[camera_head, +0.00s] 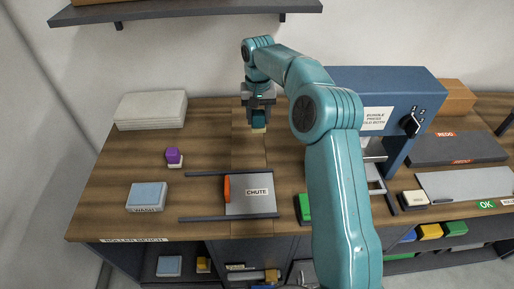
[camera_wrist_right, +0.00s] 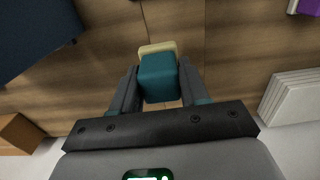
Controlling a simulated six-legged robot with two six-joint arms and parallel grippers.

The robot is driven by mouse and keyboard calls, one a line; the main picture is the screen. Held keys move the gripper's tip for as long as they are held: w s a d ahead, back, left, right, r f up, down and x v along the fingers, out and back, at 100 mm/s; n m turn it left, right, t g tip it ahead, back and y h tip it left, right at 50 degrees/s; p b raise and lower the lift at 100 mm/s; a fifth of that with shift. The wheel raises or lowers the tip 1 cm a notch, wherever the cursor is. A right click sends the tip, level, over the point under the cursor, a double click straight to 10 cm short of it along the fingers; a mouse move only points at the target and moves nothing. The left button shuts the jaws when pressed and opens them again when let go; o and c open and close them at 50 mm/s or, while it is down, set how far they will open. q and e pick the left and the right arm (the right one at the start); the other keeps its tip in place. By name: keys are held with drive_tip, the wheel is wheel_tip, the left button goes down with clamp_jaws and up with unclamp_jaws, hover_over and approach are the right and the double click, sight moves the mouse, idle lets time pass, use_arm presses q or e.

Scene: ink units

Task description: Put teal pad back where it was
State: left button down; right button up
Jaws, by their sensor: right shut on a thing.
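The teal pad (camera_wrist_right: 158,76) is a small block with a pale cream layer at one end. My right gripper (camera_wrist_right: 158,88) is shut on it, with one finger on each side. In the head view my right gripper (camera_head: 258,108) points down over the back middle of the wooden bench, and the teal pad (camera_head: 258,119) shows below it with the cream end lowest. I cannot tell whether the pad touches the bench. My left gripper is not in view.
A purple-topped pad (camera_head: 173,156) stands to the left on the bench (camera_head: 120,190). A chute (camera_head: 252,205) with dark rails and an orange part is in front. A blue press (camera_head: 385,95) stands right. White sheets (camera_head: 150,110) lie back left, a light-blue block (camera_head: 147,196) front left.

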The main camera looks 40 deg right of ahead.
drive_tip(key=f, duration=0.6)
drive_tip(key=f+p, duration=0.1)
drive_tip(key=f, duration=0.5)
drive_tip(key=shift+w+a, duration=0.15)
drive_tip(key=shift+a, duration=0.05)
drive_tip(key=shift+d+f, duration=0.15)
drive_tip(key=shift+f, duration=0.2)
drive_tip(key=shift+f, duration=0.1)
drive_tip(key=o, duration=1.1)
wheel_tip(320, 180, up, 12)
drive_tip(key=shift+r+b, duration=0.25)
drive_tip(key=shift+b, duration=0.15)
